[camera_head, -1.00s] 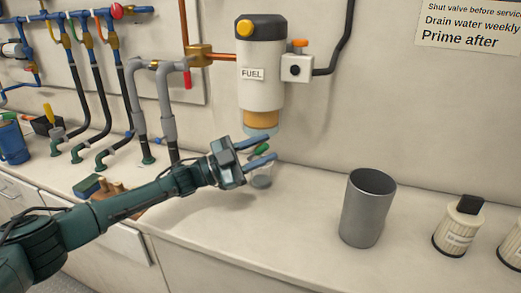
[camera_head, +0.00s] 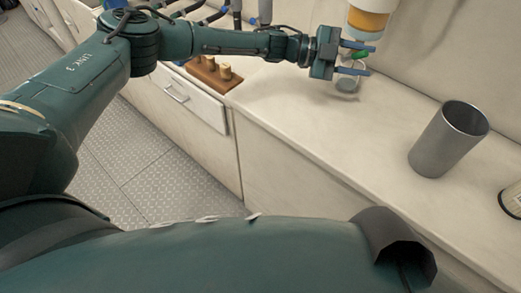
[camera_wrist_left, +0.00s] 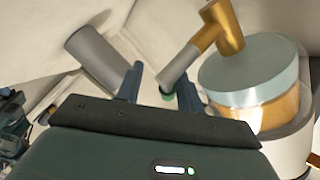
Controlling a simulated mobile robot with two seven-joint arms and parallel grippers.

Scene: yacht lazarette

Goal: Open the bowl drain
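The fuel filter's clear bowl (camera_head: 367,20) with amber fluid is cut by the top edge of the head view. In the left wrist view the bowl's pale bottom (camera_wrist_left: 253,72) is at right, beside a brass drain fitting (camera_wrist_left: 222,27) with a grey stem. A green drain handle (camera_head: 360,55) shows under the bowl; its tip (camera_wrist_left: 167,96) is partly hidden in the wrist view. My left gripper (camera_head: 356,58) is open, its fingers on either side of the green handle. I cannot tell whether they touch it. My right gripper is out of view.
A grey metal cylinder (camera_head: 447,140) stands to the right. A wooden block with pegs (camera_head: 212,76) lies at left, near a drawer (camera_head: 180,98). The counter between cup and cylinder is clear.

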